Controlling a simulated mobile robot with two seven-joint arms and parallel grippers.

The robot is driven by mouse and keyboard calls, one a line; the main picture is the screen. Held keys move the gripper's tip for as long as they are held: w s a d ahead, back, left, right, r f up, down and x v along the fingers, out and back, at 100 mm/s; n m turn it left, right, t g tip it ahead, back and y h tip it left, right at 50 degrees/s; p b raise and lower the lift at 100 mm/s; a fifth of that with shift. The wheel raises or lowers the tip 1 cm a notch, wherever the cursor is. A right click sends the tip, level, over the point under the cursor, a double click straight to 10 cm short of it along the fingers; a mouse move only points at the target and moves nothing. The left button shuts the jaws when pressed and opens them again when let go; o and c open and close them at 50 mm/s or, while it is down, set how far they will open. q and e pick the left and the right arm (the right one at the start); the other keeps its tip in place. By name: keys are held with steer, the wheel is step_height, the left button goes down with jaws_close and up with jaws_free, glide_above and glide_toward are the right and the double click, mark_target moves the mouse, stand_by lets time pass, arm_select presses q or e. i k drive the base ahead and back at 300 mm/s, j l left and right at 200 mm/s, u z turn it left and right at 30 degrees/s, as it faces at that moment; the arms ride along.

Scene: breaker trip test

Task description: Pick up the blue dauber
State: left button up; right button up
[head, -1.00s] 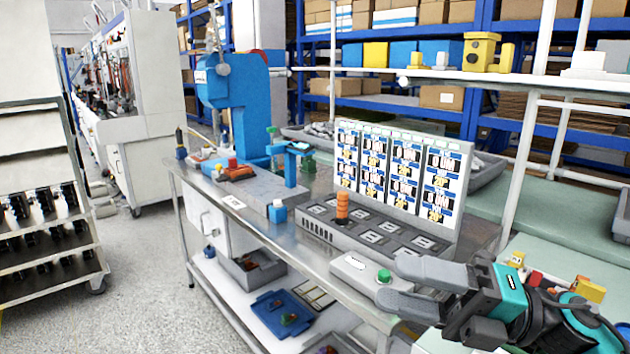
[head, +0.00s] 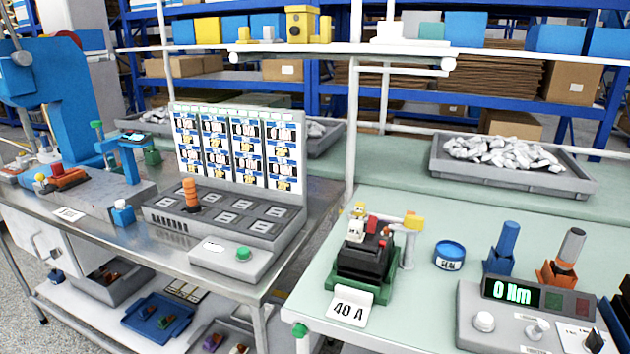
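A blue dauber (head: 508,239) stands upright in a blue holder (head: 497,264) on the pale green bench at the right. It looks like a short blue cylinder, and nothing touches it from above. A small round blue tin (head: 449,257) with a white label sits to its left. A grey-tipped tool (head: 571,246) stands in an orange holder to its right. Neither of my grippers shows in the head view.
A grey torque display box (head: 530,318) reading 0 Nm stands in front of the dauber. A black breaker (head: 366,256) on a green base with a 40 A card is farther left. A grey tray (head: 590,186) of pale parts lies behind. Green bench (head: 400,318) is clear in front of the tin.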

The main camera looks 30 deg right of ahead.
mark_target(506, 243)
steer(key=z, duration=1.95)
